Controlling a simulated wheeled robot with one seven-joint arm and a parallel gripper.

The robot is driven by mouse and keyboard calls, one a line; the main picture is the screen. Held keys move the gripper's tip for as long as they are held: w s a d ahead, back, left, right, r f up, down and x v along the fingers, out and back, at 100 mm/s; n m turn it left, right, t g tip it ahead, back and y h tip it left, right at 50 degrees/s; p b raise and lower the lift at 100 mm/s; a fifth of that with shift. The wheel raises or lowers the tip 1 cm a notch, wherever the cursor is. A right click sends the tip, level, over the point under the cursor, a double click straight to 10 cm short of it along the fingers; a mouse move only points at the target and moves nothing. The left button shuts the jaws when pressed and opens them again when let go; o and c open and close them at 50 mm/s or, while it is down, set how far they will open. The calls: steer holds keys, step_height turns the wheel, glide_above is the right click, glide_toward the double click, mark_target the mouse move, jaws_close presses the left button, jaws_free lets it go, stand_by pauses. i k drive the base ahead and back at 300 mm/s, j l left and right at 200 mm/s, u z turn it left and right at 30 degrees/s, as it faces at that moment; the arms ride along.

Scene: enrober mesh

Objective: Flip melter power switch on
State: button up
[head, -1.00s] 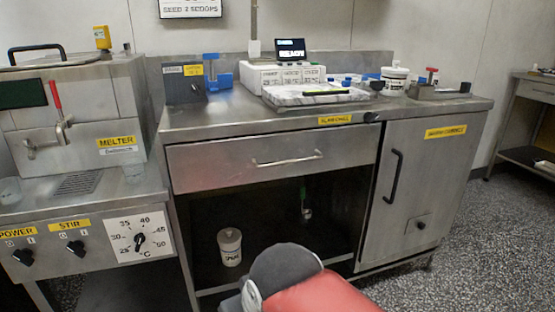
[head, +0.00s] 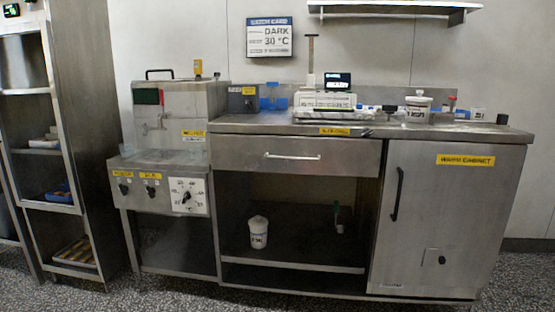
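The melter (head: 175,105) is a steel box with a tap, a black top handle and a yellow label, standing on a steel stand at the left of the bench. On the stand's front panel, the power switch (head: 123,188) is a black knob under a yellow label at the far left. The stir switch (head: 151,190) is a similar knob to its right, then a white temperature dial (head: 188,196). The knob positions are too small to read. My gripper is not in view.
A steel bench (head: 230,125) with a drawer and warm cabinet (head: 450,215) adjoins the melter stand on the right. A steel shelf rack (head: 50,150) stands to the left. Speckled floor in front looks clear.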

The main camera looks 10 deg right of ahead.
mark_target(124, 189)
steer(key=i+j, duration=0.3)
steer(key=j, duration=0.2)
steer(key=i+j+u, duration=0.1)
steer(key=i+j, duration=0.2)
steer(key=j, duration=0.2)
steer(key=i+j, duration=0.35)
steer(key=j, duration=0.15)
steer(key=i+j, duration=0.3)
steer(key=j, duration=0.15)
steer(key=j+u, duration=0.05)
